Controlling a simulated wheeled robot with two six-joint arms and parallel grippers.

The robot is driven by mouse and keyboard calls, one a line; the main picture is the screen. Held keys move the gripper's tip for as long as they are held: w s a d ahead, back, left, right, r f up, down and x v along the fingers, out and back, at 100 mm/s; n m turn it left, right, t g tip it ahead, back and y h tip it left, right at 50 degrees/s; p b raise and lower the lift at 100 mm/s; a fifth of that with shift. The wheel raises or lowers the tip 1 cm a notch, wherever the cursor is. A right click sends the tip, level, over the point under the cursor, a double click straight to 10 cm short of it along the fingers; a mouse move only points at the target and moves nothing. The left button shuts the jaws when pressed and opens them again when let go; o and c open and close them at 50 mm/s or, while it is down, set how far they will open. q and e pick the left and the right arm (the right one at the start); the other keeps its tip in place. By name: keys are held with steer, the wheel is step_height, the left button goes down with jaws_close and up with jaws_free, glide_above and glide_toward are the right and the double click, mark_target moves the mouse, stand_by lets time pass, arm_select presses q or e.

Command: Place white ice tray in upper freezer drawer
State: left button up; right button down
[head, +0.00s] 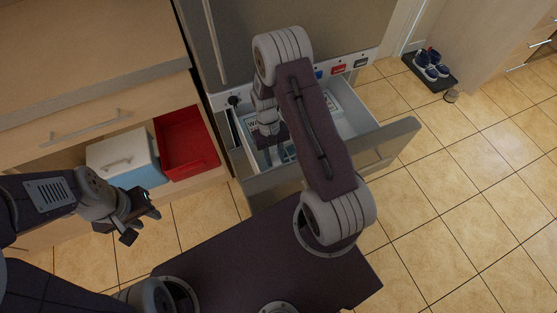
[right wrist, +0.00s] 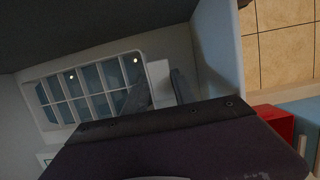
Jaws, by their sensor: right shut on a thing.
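The freezer drawer (head: 362,115) is pulled open below the grey fridge, its front panel angled toward the right. The white ice tray (right wrist: 92,88), with rows of bluish cells, lies inside the drawer in the right wrist view. In the head view only a small bluish part of it (head: 289,152) shows beside my wrist. My right gripper (right wrist: 158,85) reaches down into the drawer and is shut on the tray's white end tab. In the head view my own arm hides its fingertips. My left gripper (head: 140,216) is open and empty, left of the drawer above the floor.
A red bin (head: 187,143) and a white-lidded blue box (head: 125,160) stand in the open cabinet at left. Other white packages are partly visible in the drawer. The right floor is clear.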

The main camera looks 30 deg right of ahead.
steer(key=shift+f+b, duration=0.7)
steer(key=shift+f, duration=1.5)
steer(key=c, duration=1)
jaws_free()
steer(key=shift+r, duration=0.15)
steer(key=p+v, duration=0.4)
steer(key=v, duration=0.8)
steer(key=s+a+r+t, duration=0.1)
steer(key=s+r, duration=0.2)
steer(key=r, duration=0.1)
steer(key=s+a+r+t, duration=0.2)
steer(key=s+r, duration=0.1)
steer(key=s, duration=0.1)
steer(key=s+a+r+n+t, duration=0.1)
steer(key=s+r, duration=0.3)
steer(key=shift+a+r, duration=0.4)
